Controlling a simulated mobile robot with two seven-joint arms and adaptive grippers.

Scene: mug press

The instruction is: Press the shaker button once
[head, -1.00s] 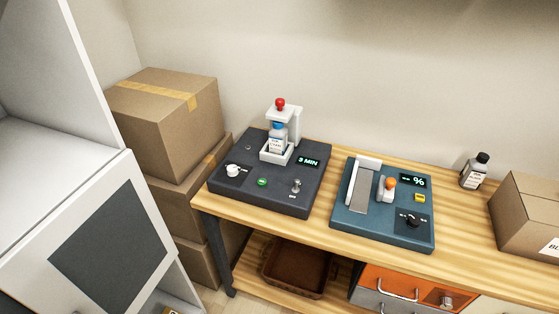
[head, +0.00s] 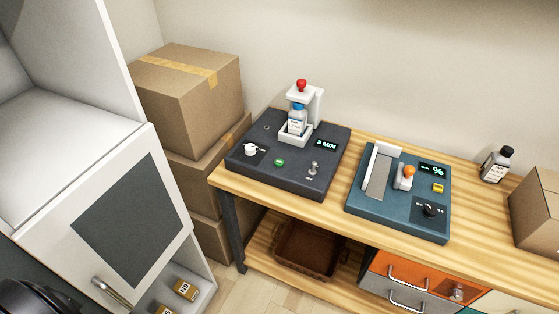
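A dark grey device (head: 262,179), which looks like the shaker, sits on the left end of the wooden bench in the head view. A small bottle with a blue cap (head: 297,121) stands upright in its white holder (head: 293,137), under a red knob (head: 301,85). The green button is uncovered. Neither of my gripper's fingertips shows.
A blue device (head: 374,207) with a "%" display and a yellow button stands to the right on the bench (head: 338,215). A dark bottle (head: 496,165) and a cardboard box (head: 537,215) are farther right. Stacked boxes (head: 188,90) and a white cabinet (head: 60,225) stand left.

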